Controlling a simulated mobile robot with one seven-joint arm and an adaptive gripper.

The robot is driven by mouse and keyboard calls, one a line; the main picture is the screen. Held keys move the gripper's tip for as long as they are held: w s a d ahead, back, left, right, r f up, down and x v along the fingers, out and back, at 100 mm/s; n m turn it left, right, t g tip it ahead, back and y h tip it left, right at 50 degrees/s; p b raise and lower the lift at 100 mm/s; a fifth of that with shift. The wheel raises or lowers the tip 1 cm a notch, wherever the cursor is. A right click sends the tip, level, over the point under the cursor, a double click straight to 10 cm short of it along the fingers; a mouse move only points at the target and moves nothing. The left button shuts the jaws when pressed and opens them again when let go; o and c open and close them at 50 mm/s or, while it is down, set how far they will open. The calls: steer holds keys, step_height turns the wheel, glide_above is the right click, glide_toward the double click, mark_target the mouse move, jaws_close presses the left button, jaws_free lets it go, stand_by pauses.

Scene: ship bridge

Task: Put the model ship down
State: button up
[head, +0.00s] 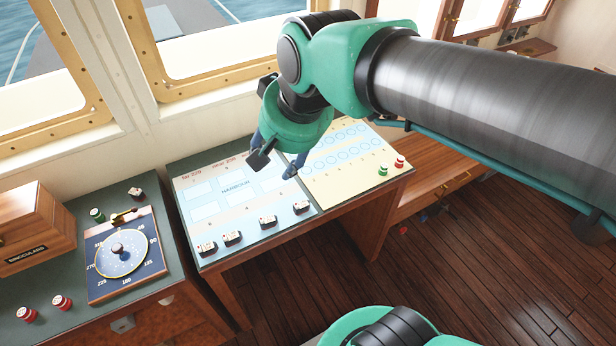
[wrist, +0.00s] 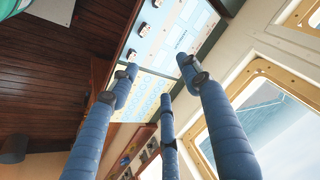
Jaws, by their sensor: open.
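Several small black-and-white pieces that look like model ships stand in a row along the front edge of the blue chart (head: 235,190), one of them a ship (head: 268,222) near the middle. The row also shows at the top of the wrist view, with one ship (wrist: 144,28) there. Another similar ship (head: 136,193) stands on the left console. I cannot tell which one the task means. My gripper (head: 280,162) is open above the charts, near the seam between the blue and the yellow one. Its blue fingers (wrist: 160,78) are spread and nothing shows between them.
The yellow chart (head: 340,165) with circles carries a green and a red piece. The left console holds a round compass board (head: 122,253), red and green pieces, and a wooden binoculars box (head: 35,230). Windows (head: 215,35) stand behind. The middle of the blue chart looks clear.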

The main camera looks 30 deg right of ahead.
steer(key=s+d+f+n+h, duration=0.1)
steer(key=s+d+f+n, duration=0.1)
steer(key=s, duration=0.6)
steer(key=shift+s+d+n, duration=0.2)
steer(key=shift+d+n, duration=0.45)
steer(key=shift+n, duration=0.05)
steer(key=shift+f, duration=0.1)
stand_by(0.4)
